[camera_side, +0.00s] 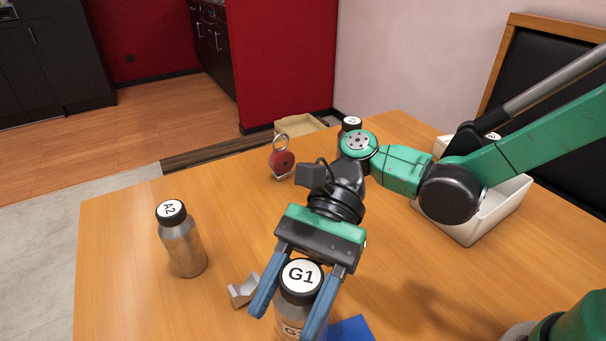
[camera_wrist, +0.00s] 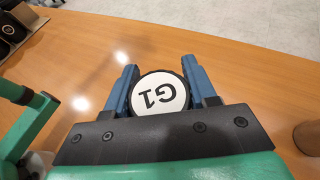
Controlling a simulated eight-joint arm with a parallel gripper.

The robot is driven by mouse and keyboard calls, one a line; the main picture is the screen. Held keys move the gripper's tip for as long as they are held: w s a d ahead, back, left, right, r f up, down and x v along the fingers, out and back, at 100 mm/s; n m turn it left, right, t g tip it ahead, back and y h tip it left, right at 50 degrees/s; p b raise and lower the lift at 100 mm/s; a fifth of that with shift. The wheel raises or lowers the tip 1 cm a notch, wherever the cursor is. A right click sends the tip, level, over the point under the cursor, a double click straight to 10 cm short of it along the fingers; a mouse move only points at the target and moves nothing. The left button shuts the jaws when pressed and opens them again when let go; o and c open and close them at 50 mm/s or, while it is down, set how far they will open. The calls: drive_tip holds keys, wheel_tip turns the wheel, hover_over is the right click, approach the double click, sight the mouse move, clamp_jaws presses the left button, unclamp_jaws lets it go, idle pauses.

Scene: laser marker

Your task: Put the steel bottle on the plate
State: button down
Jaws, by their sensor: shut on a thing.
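A steel bottle with a black cap and a white G1 label (camera_side: 300,281) is between the blue fingers of my gripper (camera_side: 288,318). My gripper is shut on it, and the bottle looks upright. Its lower part is cut off by the picture's bottom edge, so I cannot tell whether it touches the table. In the wrist view the G1 cap (camera_wrist: 159,95) sits between the fingers of my gripper (camera_wrist: 160,70). A flat blue piece (camera_side: 351,329) shows partly at the bottom, right of the bottle; I cannot tell whether it is the plate.
A second metal bottle, marked A2 (camera_side: 183,245), stands at left. A small grey bracket (camera_side: 242,290) lies beside my left finger. A red round item with a ring (camera_side: 281,161), another capped bottle (camera_side: 351,123) and a cardboard box (camera_side: 300,124) are behind. A white bin (camera_side: 488,222) is at right.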

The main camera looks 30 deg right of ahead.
sight(290, 331)
drive_tip(key=shift+f, duration=2)
drive_tip(key=shift+f, duration=0.15)
drive_tip(key=shift+c, duration=1.4)
unclamp_jaws()
